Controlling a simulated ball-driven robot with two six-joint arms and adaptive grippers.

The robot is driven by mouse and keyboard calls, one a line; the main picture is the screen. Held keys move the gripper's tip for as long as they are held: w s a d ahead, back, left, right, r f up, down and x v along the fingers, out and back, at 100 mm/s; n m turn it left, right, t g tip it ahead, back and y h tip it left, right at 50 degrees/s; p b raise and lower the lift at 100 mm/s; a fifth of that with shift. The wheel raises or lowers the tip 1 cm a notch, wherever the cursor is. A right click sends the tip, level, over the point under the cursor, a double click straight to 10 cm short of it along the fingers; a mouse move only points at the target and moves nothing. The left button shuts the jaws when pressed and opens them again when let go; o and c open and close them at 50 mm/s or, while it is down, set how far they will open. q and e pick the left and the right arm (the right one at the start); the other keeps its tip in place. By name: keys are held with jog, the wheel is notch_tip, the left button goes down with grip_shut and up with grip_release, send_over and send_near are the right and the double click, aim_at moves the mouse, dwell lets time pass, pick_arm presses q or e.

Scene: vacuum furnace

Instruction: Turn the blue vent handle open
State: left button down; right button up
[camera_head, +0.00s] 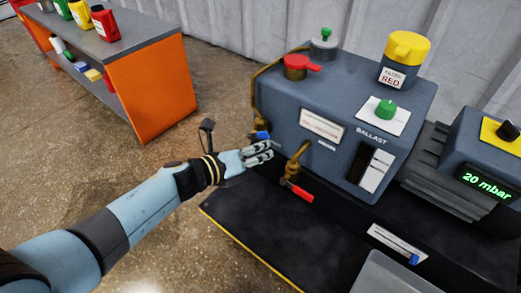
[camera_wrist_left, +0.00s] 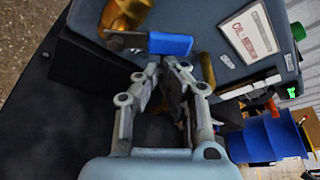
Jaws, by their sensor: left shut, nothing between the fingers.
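A blue handle (camera_head: 261,136) shows at the left end of the grey pump housing, just beyond my left gripper (camera_head: 271,151). In the left wrist view the blue handle (camera_wrist_left: 170,44) lies across the picture on a metal lever beside a brass fitting (camera_wrist_left: 128,14). My left gripper (camera_wrist_left: 168,67) is shut and empty, its fingertips just short of the handle; I cannot tell whether they touch it. The gripper partly hides the handle's surroundings in the head view. My right gripper is not in view.
A brass tap with a red handle (camera_head: 298,192) sticks out right of my left gripper. A second small blue lever (camera_head: 414,259) sits lower right. The pump housing (camera_head: 345,90) carries a red cap, a yellow-capped container and a green knob. An orange workbench (camera_head: 155,95) stands behind left.

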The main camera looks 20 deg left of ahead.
aim_at(264, 137)
pick_arm(q)
jog(key=r+n+h, duration=0.1)
jog(key=n, duration=0.1)
jog(key=r+n, duration=0.1)
jog(key=n, duration=0.1)
jog(key=a+r+n+h, duration=0.1)
jog(key=n, duration=0.1)
jog(key=shift+w+t+h, duration=0.15)
jog(key=shift+t+h, duration=0.15)
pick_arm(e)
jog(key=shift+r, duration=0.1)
pick_arm(q)
jog(key=shift+d+f, duration=0.1)
